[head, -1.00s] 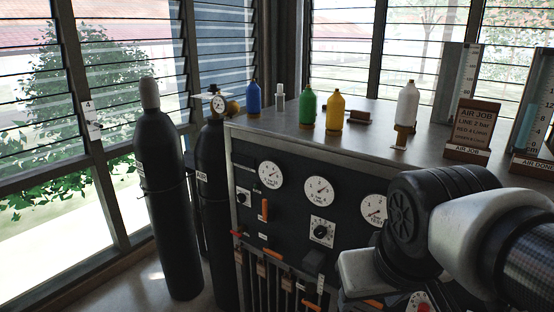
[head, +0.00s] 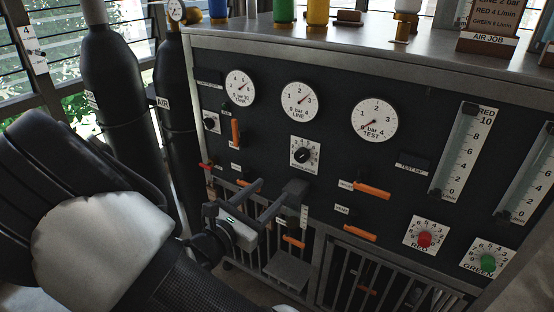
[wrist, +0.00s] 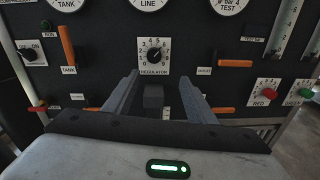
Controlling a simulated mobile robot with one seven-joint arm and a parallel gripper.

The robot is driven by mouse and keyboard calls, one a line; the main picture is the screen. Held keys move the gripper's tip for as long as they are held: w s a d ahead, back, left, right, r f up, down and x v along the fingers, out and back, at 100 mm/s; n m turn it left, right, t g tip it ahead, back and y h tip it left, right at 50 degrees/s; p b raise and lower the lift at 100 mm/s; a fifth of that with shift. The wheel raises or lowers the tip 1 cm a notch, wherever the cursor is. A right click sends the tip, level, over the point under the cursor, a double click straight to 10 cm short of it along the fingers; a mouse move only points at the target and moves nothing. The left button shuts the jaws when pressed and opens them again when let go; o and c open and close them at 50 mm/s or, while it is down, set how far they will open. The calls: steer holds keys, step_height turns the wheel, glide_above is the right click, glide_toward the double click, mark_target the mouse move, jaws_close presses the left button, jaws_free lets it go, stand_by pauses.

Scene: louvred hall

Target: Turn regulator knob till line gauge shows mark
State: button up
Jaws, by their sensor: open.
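The regulator knob (head: 303,155) is a black dial on a white square plate on the dark panel front. In the wrist view the regulator knob (wrist: 154,55) sits just above and beyond my fingertips, with a numbered scale around it. The line gauge (head: 299,101) is a white round dial directly above the knob; its needle points to the upper right, at about 2 on the scale. In the wrist view only the bottom of the line gauge (wrist: 148,4) shows. My gripper (head: 275,190) is open and empty, below and left of the knob, not touching it.
A tank gauge (head: 240,88) and a test gauge (head: 375,120) flank the line gauge. Orange lever handles (head: 371,190) stick out around the knob. Red (head: 424,239) and green (head: 488,262) knobs sit lower right. Gas cylinders (head: 122,110) stand left of the panel.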

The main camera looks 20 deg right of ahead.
steer(key=b, duration=0.3)
glide_toward(300, 157)
steer(key=shift+n+t, duration=0.3)
steer(key=shift+n, duration=0.1)
steer(key=x, duration=0.8)
steer(key=shift+d+f, duration=0.1)
steer(key=shift+d, duration=0.05)
steer(key=c, duration=1)
steer(key=m+b, duration=0.1)
steer(key=m, duration=0.1)
steer(key=shift+f+m, duration=0.15)
steer(key=shift+m, duration=0.15)
steer(key=shift+c, duration=0.2)
steer(key=o, duration=1)
